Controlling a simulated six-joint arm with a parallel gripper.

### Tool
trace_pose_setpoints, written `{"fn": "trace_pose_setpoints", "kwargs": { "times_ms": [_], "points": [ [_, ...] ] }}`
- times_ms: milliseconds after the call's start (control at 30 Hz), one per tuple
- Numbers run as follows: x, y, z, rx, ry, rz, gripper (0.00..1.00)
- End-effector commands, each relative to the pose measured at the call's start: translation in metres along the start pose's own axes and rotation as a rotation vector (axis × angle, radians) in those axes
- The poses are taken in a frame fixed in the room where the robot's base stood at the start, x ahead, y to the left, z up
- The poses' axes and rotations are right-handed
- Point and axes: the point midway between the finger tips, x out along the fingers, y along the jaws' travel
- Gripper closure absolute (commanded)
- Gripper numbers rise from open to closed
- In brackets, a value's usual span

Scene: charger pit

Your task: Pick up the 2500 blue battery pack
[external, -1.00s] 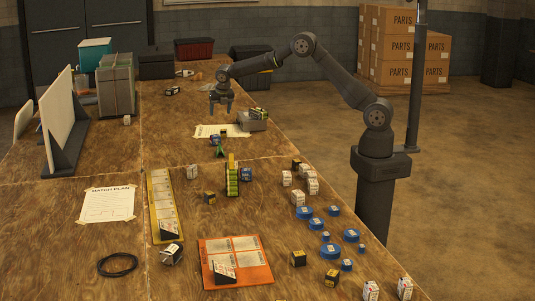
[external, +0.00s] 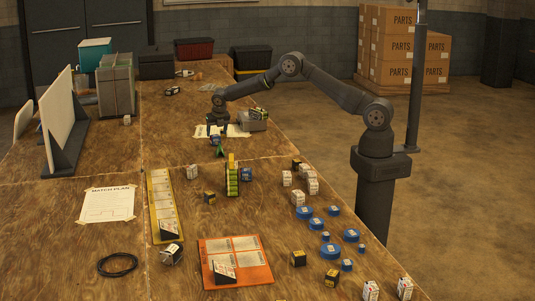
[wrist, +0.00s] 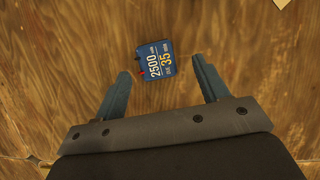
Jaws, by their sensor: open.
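The 2500 blue battery pack (wrist: 155,60) lies on bare wood in the wrist view, label up, reading 2500 mAh and 35. My gripper (wrist: 161,72) is open, one finger on each side of the pack's near part, with gaps on both sides. Most of the pack lies beyond the fingertips; I cannot tell how far above it they are. In the external view my gripper (external: 217,124) points down over the bench by a pale sheet. I cannot surely pick out the pack there.
A grey box (external: 253,124) with a battery on it stands just right of my gripper. Several packs and blue discs lie at front right. Bare wood surrounds the pack in the wrist view.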

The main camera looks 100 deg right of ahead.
Motion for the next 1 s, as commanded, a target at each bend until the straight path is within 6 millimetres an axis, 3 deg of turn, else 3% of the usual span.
{"fn": "trace_pose_setpoints", "kwargs": {
  "times_ms": [300,600,867,900,1000],
  "points": [
    [0.036,0.004,0.004,-0.001,0.001,0.000,0.33],
    [0.039,0.004,0.004,-0.001,0.001,0.000,0.33],
    [0.039,0.004,0.004,-0.001,0.000,0.000,0.84],
    [0.038,0.004,0.004,0.000,0.000,0.001,0.88],
    [0.038,0.004,0.004,0.000,0.000,0.001,0.88]
  ]
}}
